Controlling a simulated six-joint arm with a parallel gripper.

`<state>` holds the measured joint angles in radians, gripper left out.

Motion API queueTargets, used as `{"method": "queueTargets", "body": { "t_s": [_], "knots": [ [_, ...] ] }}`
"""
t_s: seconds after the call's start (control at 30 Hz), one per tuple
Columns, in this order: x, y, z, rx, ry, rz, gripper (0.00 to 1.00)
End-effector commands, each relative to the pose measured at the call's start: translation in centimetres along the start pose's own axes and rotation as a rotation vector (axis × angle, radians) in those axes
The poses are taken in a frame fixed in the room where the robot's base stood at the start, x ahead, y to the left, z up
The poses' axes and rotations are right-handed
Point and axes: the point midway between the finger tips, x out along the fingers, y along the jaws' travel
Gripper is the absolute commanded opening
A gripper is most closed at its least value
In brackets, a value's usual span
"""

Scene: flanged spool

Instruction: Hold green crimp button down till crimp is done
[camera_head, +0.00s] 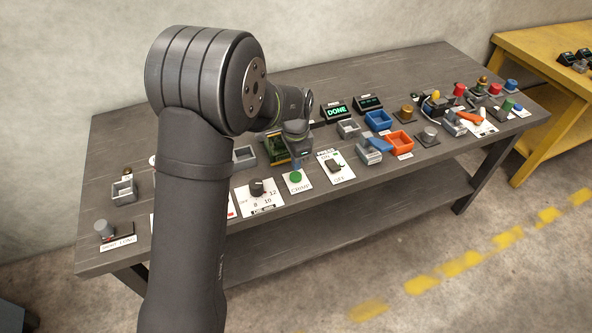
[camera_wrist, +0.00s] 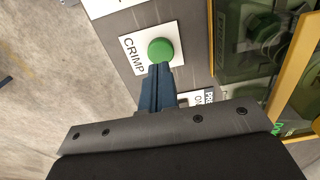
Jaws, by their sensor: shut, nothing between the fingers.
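The green crimp button (camera_head: 295,177) is on a white plate marked CRIMP near the table's front edge. In the wrist view the green button (camera_wrist: 160,47) shows round and mostly clear. My gripper (camera_wrist: 161,67) is shut and empty, its blue-grey fingertips at the button's lower edge in that view. In the head view my gripper (camera_head: 296,163) is just above and behind the button. I cannot tell whether the tips touch it or whether it is pressed. A dark display (camera_head: 336,112) behind shows DONE in green letters.
A yellow-framed green machine (camera_head: 276,150) stands close behind the button. A dial plate (camera_head: 260,195) is left of it and a black switch plate (camera_head: 335,167) right.

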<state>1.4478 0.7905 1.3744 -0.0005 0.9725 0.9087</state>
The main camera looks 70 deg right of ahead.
Motion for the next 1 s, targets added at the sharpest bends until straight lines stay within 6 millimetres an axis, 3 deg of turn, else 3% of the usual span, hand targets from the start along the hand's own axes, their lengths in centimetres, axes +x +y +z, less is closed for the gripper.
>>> {"method": "queueTargets", "body": {
  "t_s": [0.03,0.2,0.4,1.0],
  "knots": [
    [-1.5,-0.1,-0.1,0.000,0.003,-0.004,0.00],
    [-5.4,-0.2,-0.1,0.000,0.005,-0.007,0.00],
    [-8.2,-0.2,-0.1,0.000,0.005,-0.007,0.00],
    [-9.2,-0.2,-0.1,0.000,0.004,-0.006,0.00]
  ]
}}
